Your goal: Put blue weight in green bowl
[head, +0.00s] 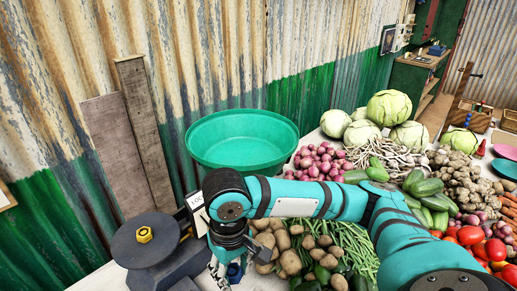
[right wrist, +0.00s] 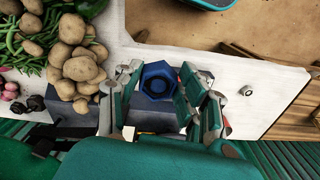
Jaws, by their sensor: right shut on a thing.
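The green bowl (head: 243,140) stands open and upright against the wall, behind the vegetables; the part of its inside that shows looks empty. My right gripper (head: 226,272) is low in the head view, in front of the bowl and right of the scale. It is shut on the blue weight (head: 235,272), mostly hidden there by the fingers. In the right wrist view the blue hexagonal weight (right wrist: 159,80) sits between the two fingers of the gripper (right wrist: 160,85). I cannot tell its height above the table. My left gripper is not in view.
A dark scale pan (head: 128,249) with a yellow weight (head: 144,235) on it stands left of my right gripper. Potatoes (head: 290,262), green beans (head: 348,252) and red onions (head: 318,162) crowd the right. Wooden boards (head: 125,130) lean on the wall.

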